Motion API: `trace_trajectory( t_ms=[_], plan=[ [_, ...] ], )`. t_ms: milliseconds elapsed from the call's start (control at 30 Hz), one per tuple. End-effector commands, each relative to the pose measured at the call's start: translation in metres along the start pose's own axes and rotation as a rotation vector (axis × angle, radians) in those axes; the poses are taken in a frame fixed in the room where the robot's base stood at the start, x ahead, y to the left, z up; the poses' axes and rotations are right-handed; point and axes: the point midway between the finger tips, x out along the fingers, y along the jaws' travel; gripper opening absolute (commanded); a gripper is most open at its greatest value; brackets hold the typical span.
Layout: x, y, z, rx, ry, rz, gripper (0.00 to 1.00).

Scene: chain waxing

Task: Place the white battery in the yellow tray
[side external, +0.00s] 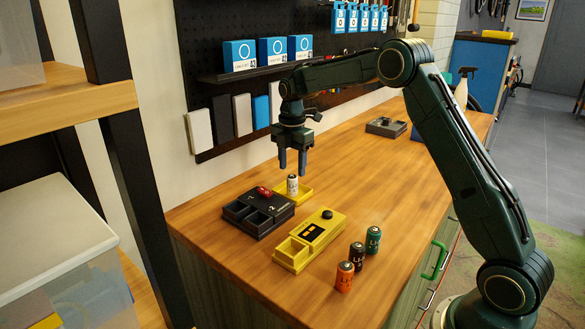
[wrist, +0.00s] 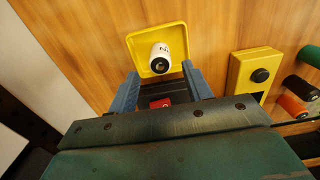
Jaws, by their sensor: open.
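The white battery (side external: 292,184) stands upright in the yellow tray (side external: 305,192) at the wall side of the bench. In the wrist view, the white battery (wrist: 160,58) is inside the rim of the yellow tray (wrist: 134,45), seen from its end. My gripper (side external: 292,168) is open and empty just above the battery, with its fingers pointing down. In the wrist view, the two blue fingers (wrist: 160,72) are apart, with nothing between them. The battery is free of the fingers as far as I can tell.
A yellow tester (side external: 309,239) is in front. Orange (side external: 344,277), black (side external: 356,256) and green (side external: 373,240) batteries stand to its right. Wood further right is clear.

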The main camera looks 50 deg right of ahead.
Motion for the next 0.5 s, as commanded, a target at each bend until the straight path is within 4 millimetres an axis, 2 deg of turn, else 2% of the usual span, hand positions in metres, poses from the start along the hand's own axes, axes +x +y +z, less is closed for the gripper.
trace_trajectory(
  t_ms=[33,300,500],
  plan=[
    [-0.01,0.001,0.0,0.0,-0.001,0.005,0.5],
    [-0.053,0.0,0.0,0.0,-0.001,0.004,0.5],
    [-0.074,0.001,0.0,0.0,-0.001,0.002,0.5]
  ],
)
